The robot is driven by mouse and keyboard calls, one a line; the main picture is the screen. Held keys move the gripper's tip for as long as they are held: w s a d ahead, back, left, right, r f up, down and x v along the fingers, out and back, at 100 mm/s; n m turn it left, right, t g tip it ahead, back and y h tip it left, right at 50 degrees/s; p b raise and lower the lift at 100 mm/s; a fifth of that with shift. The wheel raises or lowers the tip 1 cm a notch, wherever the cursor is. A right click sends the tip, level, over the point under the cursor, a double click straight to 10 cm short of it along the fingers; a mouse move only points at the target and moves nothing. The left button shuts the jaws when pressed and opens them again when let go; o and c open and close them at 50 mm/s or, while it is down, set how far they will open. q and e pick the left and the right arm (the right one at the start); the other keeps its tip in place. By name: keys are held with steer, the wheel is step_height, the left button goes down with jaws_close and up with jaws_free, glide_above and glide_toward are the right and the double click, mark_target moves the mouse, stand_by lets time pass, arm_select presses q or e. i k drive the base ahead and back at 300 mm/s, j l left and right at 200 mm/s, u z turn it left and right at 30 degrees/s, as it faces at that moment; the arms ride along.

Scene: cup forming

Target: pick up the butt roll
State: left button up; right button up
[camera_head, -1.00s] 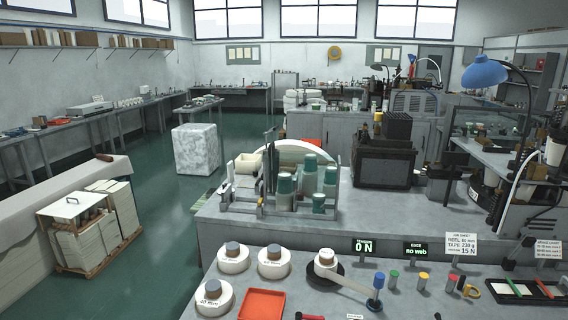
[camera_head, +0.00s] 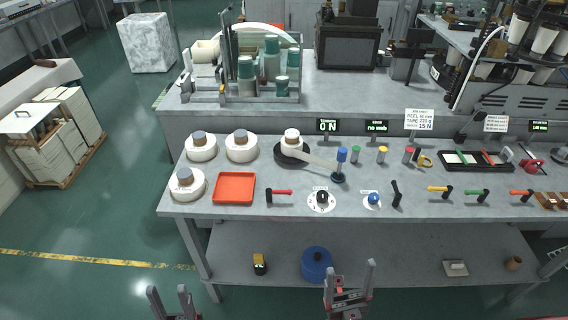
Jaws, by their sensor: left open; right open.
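A small white roll with a brown top (camera_head: 292,137) sits on a black round plate (camera_head: 281,157) on the bench. A pale strip (camera_head: 318,160) runs from it to a blue-topped post (camera_head: 341,158). It looks like the butt roll, though no label confirms this. Three larger white rolls with grey cores stand at the left: front left (camera_head: 188,189), back left (camera_head: 201,151) and back middle (camera_head: 241,151). My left gripper (camera_head: 172,292) is open and empty at the bottom edge. My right gripper (camera_head: 349,276) is open and empty before the lower shelf.
A red tray (camera_head: 234,189) lies on the bench beside the rolls. Handles and knobs line the bench front (camera_head: 300,208). Signs (camera_head: 327,127) reading "0 N" and "no web" stand behind. A blue pot (camera_head: 317,264) is on the lower shelf (camera_head: 400,250).

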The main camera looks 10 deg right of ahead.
mark_target(292, 140)
steer(key=i+j+z, duration=0.45)
steer(key=j, duration=0.35)
steer(key=i+j+z, duration=0.2)
steer(key=i+j, duration=0.15)
steer(key=j, duration=0.15)
